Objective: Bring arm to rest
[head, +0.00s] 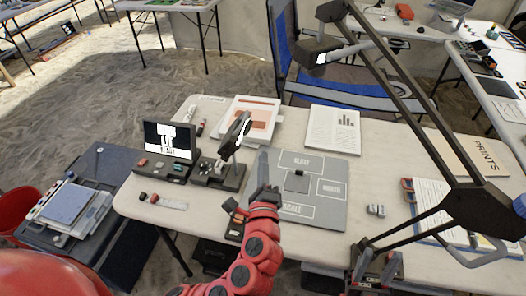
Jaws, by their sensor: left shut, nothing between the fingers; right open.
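My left gripper (263,168), grey at the end of a red arm, is shut and empty. It is over the left edge of the grey sorting mat (325,207); whether it touches the mat cannot be told.
A black desk lamp (400,75) arches over the table's right side. A small screen (168,138), a dark stand device (222,172) and papers (333,130) lie around the mat. A small metal piece (376,210) and a clipboard (440,198) lie to the right. The pale table (385,160) is partly clear there.

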